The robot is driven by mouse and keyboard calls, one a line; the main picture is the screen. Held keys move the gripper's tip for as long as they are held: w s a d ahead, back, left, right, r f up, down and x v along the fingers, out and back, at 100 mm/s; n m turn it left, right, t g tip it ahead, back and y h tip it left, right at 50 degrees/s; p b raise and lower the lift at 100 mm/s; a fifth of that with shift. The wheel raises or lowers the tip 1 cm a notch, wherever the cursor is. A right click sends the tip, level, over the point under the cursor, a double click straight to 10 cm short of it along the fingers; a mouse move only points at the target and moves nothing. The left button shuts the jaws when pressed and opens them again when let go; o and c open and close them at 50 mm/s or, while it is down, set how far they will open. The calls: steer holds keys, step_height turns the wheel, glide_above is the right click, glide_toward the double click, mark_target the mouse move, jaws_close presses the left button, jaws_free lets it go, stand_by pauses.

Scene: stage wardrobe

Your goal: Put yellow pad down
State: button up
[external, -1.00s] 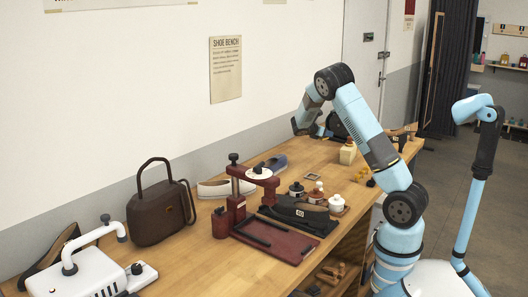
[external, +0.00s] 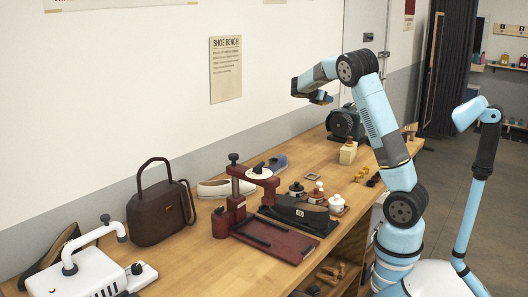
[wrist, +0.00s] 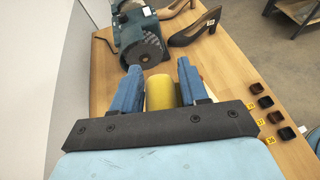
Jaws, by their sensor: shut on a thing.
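My gripper (external: 322,97) is raised well above the wooden bench, near the wall, in the external view. In the wrist view my gripper (wrist: 160,92) has its two blue fingers on either side of the yellow pad (wrist: 160,92). It is shut on the pad, which looks like a short yellow cylinder. The pad's lower part is hidden by the gripper body.
A dark grinding machine (external: 346,122) stands at the bench's far end; the wrist view shows its wheel (wrist: 148,50) beyond the pad. A red press (external: 238,203), a brown bag (external: 158,212) and pale shoes fill the nearer bench.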

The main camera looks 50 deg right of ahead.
steer(key=w+a+n+t, duration=0.2)
steer(key=w+a, duration=0.3)
steer(key=a, duration=0.6)
steer(key=w+a+n+t, duration=0.2)
steer(key=w+a+t, duration=0.15)
steer(key=a, duration=0.75)
steer(key=w+a+n+t+y, duration=0.1)
steer(key=w+a+n+t, duration=0.2)
steer(key=a, duration=1.9)
steer(key=s+a+n+t+y, duration=0.25)
steer(key=s+a, duration=0.45)
steer(key=a, duration=0.6)
steer(key=s+a+n+t+y, duration=0.25)
steer(key=s+a, duration=0.35)
steer(key=a, duration=0.6)
steer(key=s+a+n+t+y, duration=0.2)
steer(key=s+a+n, duration=0.35)
steer(key=a, duration=0.75)
steer(key=shift+m+g, duration=0.25)
steer(key=shift+m, duration=0.7)
steer(key=shift+s+a+f, duration=0.1)
steer(key=shift+s+f, duration=0.15)
steer(key=shift+f, duration=4.9)
steer(key=shift+s+a+f, duration=0.1)
steer(key=shift+s+f, duration=0.2)
steer(key=shift+f, duration=4.9)
steer(key=shift+s+a+f, duration=0.1)
steer(key=shift+s+f, duration=0.15)
steer(key=shift+f, duration=4.9)
